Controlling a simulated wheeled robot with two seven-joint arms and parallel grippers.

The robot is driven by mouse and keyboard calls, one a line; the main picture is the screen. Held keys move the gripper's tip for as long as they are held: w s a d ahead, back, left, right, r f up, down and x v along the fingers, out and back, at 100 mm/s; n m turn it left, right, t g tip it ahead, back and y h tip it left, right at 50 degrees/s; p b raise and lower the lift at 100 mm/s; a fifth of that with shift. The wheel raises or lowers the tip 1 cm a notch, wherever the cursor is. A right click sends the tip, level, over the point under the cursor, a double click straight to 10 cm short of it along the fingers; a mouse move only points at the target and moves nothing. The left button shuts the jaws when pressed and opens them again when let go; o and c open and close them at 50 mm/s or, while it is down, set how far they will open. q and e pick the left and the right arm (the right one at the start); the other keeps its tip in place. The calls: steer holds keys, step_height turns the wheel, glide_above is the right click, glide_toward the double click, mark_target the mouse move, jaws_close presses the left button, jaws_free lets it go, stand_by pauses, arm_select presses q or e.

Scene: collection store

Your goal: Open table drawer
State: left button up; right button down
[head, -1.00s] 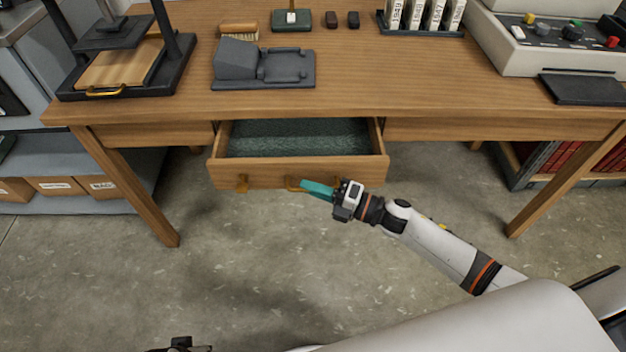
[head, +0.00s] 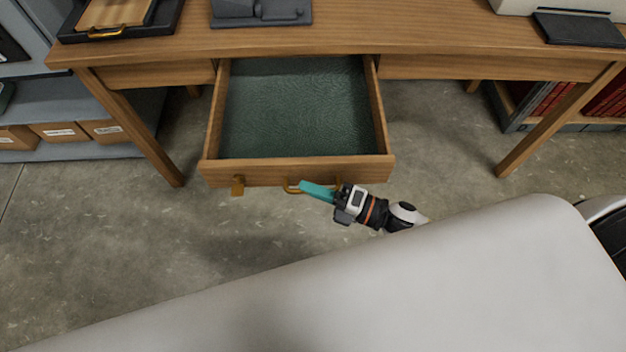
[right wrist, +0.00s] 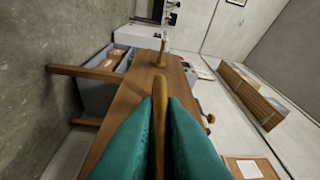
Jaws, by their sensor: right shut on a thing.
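The table drawer (head: 290,172) is pulled well out from under the wooden table (head: 430,68). Its green-lined inside (head: 295,105) is empty. A brass handle (head: 291,187) is on its front, and a brass tab (head: 238,186) hangs to the left of it. My right gripper (head: 305,187) has its teal fingers at the handle, shut on it. In the right wrist view the handle (right wrist: 160,95) runs between the two teal fingers (right wrist: 160,130). My left gripper is not in the head view now.
A grey block device (head: 262,12) and a tray (head: 120,30) stand on the tabletop. Table legs (head: 135,140) stand either side of the drawer. Shelves with boxes (head: 60,132) are at left, red books (head: 605,98) at right. The floor before the drawer is clear.

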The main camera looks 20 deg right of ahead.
steer(key=c, duration=1.5)
jaws_free()
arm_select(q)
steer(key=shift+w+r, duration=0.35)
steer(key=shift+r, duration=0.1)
arm_select(e)
steer(key=v, duration=1.2)
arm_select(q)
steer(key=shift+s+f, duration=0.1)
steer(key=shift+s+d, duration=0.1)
